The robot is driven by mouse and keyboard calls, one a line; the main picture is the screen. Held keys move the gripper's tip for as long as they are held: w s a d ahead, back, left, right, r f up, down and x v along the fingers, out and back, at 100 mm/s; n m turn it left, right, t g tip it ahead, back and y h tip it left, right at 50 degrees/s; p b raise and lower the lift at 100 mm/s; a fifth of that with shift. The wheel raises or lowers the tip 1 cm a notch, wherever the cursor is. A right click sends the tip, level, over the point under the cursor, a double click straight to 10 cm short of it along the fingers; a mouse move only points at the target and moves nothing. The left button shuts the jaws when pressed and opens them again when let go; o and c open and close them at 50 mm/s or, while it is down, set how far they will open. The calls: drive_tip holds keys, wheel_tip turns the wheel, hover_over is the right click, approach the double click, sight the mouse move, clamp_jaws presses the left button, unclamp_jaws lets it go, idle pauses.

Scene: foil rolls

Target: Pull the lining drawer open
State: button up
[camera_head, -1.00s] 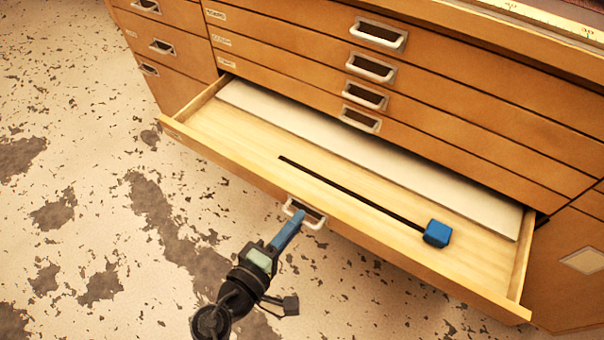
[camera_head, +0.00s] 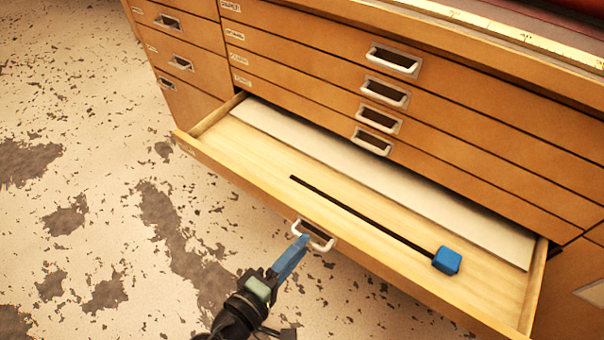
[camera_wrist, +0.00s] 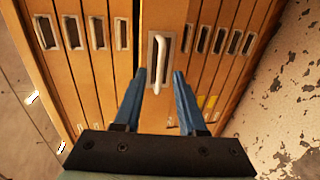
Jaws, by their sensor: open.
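The pulled-out wooden drawer (camera_head: 235,187) sticks well out of the cabinet, low in its middle column. Its label is too small to read, so I cannot confirm it is the lining drawer. Its white bar handle (camera_head: 315,235) is on the front face. My gripper (camera_head: 303,239) is at this handle, with its blue fingertips overlapping the handle's left part in the head view. In the wrist view, the open fingers (camera_wrist: 159,73) appear on either side of the handle (camera_wrist: 160,62). Whether they touch it is unclear.
A pale flat sheet (camera_head: 390,190) lies at the back inside the drawer. In front of it lie a thin black rod (camera_head: 360,216) and a blue block (camera_head: 447,260). Closed drawers (camera_head: 430,100) are above and left. The worn floor (camera_head: 90,150) is clear at left.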

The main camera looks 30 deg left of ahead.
drive_tip(key=p+v, duration=0.1)
drive_tip(key=v, duration=1)
drive_tip(key=shift+p, duration=0.3)
